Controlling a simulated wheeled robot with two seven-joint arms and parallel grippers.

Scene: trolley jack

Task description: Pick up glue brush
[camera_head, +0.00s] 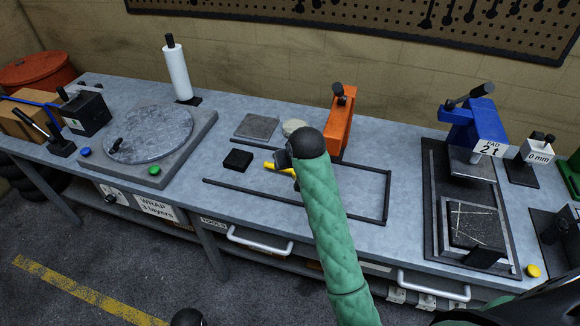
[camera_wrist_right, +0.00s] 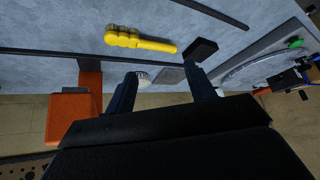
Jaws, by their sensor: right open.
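The glue brush (camera_head: 275,167) has a yellow handle and lies on the grey workbench, partly hidden by my right gripper in the head view. In the right wrist view the whole brush (camera_wrist_right: 145,42) shows, with short pale bristles at its left end. My right gripper (camera_head: 284,160) is over the bench close to the brush. Its two dark fingers (camera_wrist_right: 160,82) are spread apart with nothing between them. The brush lies beyond the fingertips, not touching them as far as I can see. My left gripper is not in view.
A black block (camera_head: 238,160) lies left of the brush. A grey square plate (camera_head: 256,127), a pale round piece (camera_head: 293,127) and an orange stand (camera_head: 341,125) are behind. A turntable (camera_head: 148,134) stands left, a blue press (camera_head: 476,125) right.

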